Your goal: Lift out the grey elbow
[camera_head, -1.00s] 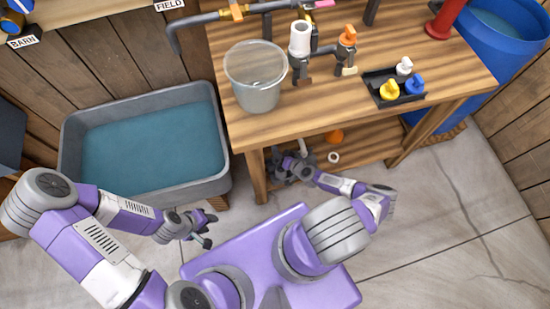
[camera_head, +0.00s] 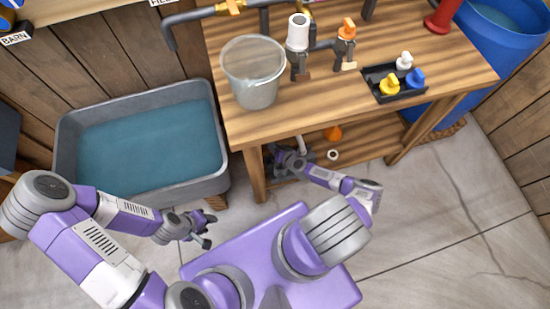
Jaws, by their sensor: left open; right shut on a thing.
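My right gripper (camera_head: 302,157) reaches under the table top, at the left end of the lower shelf. It is shut on a small light-grey curved piece, which looks like the grey elbow (camera_head: 301,144) and sticks up between the fingers. The table edge and the gripper hide part of it, and I cannot tell whether it is clear of the shelf. My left gripper (camera_head: 208,231) is open and empty, in front of the grey trough, low over the floor.
The wooden table (camera_head: 300,113) carries a clear bucket (camera_head: 253,75), upright taps and a black tray (camera_head: 382,95) of coloured fittings. An orange piece (camera_head: 333,133) and a white ring (camera_head: 333,155) lie on the lower shelf (camera_head: 365,149). A water-filled trough (camera_head: 70,150) stands left; a blue barrel (camera_head: 500,50) right.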

